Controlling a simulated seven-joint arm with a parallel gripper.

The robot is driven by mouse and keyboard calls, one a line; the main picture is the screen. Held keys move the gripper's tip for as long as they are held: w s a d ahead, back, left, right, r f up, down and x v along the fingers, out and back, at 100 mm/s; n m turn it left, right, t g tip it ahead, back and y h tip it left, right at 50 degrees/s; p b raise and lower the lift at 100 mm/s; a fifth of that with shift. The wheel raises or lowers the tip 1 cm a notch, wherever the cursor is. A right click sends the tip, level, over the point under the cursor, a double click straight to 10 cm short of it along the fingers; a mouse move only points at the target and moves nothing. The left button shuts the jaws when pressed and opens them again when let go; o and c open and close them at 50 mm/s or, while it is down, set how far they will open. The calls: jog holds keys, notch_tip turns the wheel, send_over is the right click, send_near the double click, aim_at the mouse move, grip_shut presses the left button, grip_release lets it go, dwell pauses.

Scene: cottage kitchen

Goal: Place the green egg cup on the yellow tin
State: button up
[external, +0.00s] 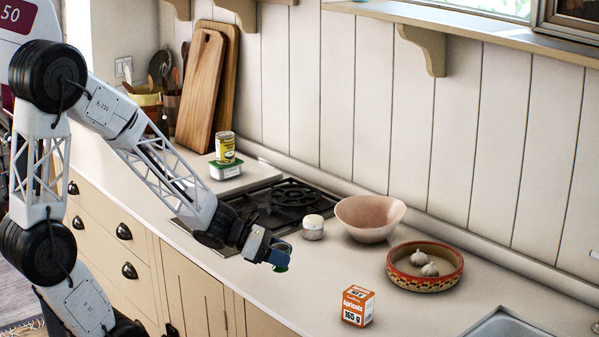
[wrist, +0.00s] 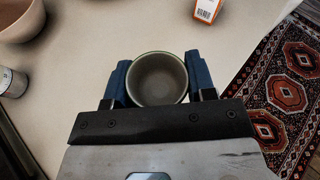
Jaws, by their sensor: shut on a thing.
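My gripper (external: 279,254) is shut on the green egg cup (wrist: 159,80), with a blue finger on either side of it in the wrist view. The cup's round opening faces the wrist camera and looks empty. In the external view only a small green part of the egg cup (external: 281,268) shows below the fingers, above the front part of the counter. The yellow tin (external: 225,148) stands upright at the back left of the counter, on top of a white and green tub. My gripper is well to the right of the tin and nearer the front edge.
A black hob (external: 285,200) lies between the tin and the bowls. A small white-lidded jar (external: 313,228), a pinkish bowl (external: 370,218), a patterned dish (external: 425,268) with garlic and an orange box (external: 357,306) stand to the right. Wooden boards (external: 201,90) lean behind the tin.

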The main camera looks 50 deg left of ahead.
jog(key=w+a+r+n+t+y, duration=0.1)
jog(key=w+a+r, duration=0.4)
jog(key=w+a, duration=0.55)
jog(key=w+a+r+n+t+y, duration=0.1)
jog(key=w+a+r, duration=0.45)
jog(key=a, duration=0.85)
jog(key=w+a+r+n+y, duration=0.1)
jog(key=a+r, duration=0.1)
jog(key=a, duration=1.5)
jog(key=w+a+r+n+t+y, duration=0.1)
jog(key=w+a+r, duration=0.1)
jog(key=a, duration=1.5)
jog(key=shift+w+a+r, duration=0.25)
jog(key=shift+a+r, duration=0.15)
jog(key=shift+r, duration=0.15)
jog(key=shift+w, duration=0.1)
send_over(226, 134)
jog(key=shift+f, duration=0.8)
jog(key=shift+f, duration=1.75)
